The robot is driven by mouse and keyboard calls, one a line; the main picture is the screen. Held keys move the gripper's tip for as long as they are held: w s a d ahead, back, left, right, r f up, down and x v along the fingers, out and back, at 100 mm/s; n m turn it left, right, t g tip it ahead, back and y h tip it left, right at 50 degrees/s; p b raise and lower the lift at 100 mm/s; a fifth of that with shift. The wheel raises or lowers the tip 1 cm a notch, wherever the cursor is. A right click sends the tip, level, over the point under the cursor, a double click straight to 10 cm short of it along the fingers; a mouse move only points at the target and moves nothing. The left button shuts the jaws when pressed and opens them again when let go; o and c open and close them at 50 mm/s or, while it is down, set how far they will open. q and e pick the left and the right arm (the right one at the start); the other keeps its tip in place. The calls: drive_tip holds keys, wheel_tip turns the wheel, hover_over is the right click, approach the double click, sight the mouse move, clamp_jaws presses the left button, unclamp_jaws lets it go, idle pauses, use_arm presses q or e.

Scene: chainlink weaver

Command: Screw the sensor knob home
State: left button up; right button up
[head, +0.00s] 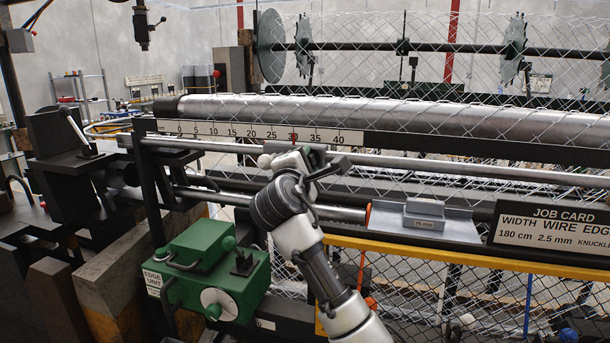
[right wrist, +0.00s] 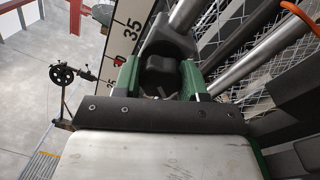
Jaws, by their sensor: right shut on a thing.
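My right gripper (head: 318,166) reaches in from the bottom middle of the head view to a grey sensor block (head: 284,158) on the steel rail under the scale, near its 30 to 35 marks. In the right wrist view my right gripper (right wrist: 161,84) has its green-sided jaws shut on a dark rounded knob (right wrist: 160,64), which I take to be the sensor knob. The knob's far end and its thread are hidden, so I cannot tell how deep it sits. My left gripper is not in view.
The white scale (head: 230,133) runs behind the gripper, with a large steel roller (head: 300,108) and wire mesh above. A green edge unit (head: 215,272) stands at lower left. A grey tray (head: 455,229) and a job card (head: 550,232) lie right of the arm.

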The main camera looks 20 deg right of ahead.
drive_tip(key=m+b, duration=0.1)
drive_tip(key=m, duration=0.1)
drive_tip(key=m+b, duration=0.3)
drive_tip(key=m, duration=0.2)
drive_tip(key=shift+f+g+h+b, duration=0.25)
drive_tip(key=shift+g+h+b, duration=0.05)
drive_tip(key=shift+h, duration=0.1)
drive_tip(key=m+b, duration=0.2)
drive_tip(key=m, duration=0.2)
drive_tip(key=shift+h, duration=0.3)
drive_tip(key=m+b, duration=0.1)
drive_tip(key=m, duration=0.1)
drive_tip(key=shift+m+g, duration=0.4)
drive_tip(key=m+b, duration=0.1)
drive_tip(key=m, duration=0.3)
drive_tip(key=shift+m+g, duration=0.3)
drive_tip(key=shift+m, duration=0.1)
drive_tip(key=shift+m+b, duration=0.55)
drive_tip(key=shift+m, duration=1.35)
drive_tip(key=o, duration=0.9)
drive_tip(key=shift+r, duration=0.2)
